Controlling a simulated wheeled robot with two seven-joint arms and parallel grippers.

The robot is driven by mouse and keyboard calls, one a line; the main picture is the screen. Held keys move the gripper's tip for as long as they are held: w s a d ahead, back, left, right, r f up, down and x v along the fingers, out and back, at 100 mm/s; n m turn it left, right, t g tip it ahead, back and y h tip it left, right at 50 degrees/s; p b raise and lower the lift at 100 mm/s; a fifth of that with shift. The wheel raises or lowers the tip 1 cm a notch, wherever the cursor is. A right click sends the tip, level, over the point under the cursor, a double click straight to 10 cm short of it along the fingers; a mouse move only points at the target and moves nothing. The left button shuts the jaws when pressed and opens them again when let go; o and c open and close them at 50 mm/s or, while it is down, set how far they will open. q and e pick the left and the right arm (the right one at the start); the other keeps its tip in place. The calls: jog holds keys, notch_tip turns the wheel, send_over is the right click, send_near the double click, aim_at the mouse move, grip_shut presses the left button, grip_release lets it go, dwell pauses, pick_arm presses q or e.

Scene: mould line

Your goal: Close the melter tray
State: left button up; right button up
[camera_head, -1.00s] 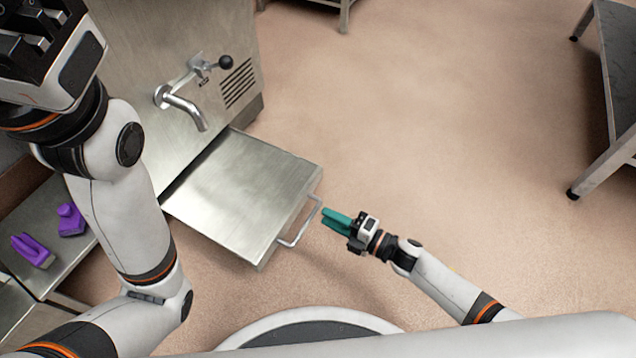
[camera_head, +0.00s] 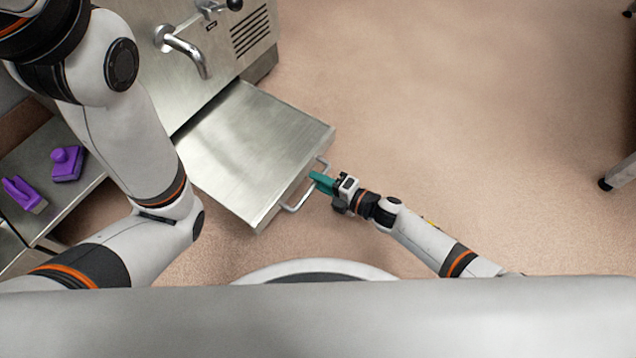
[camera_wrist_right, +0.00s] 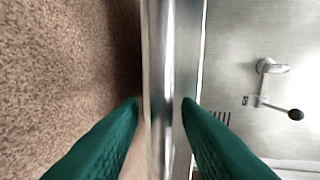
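The melter tray (camera_head: 255,145), a flat metal drawer, sticks out from the steel melter (camera_head: 135,70) in the head view. Its bar handle (camera_head: 291,208) is on the outer end, facing my right arm. My right gripper (camera_head: 315,178), with teal fingers, is at the handle. In the right wrist view, the handle bar (camera_wrist_right: 160,60) runs between the two fingertips of my right gripper (camera_wrist_right: 161,103). The fingers stand apart, one on each side of the bar; firm contact does not show. My left arm is at the left, its gripper out of view.
A tap (camera_head: 185,48) juts from the melter above the tray. Two purple tools, a block (camera_head: 67,165) and a brush-like one (camera_head: 22,193), lie on a low metal bench at the left. A table leg (camera_head: 618,176) stands at the far right. The floor between is clear.

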jog(key=shift+w+a, duration=0.3)
jog(key=shift+a, duration=0.1)
grip_shut()
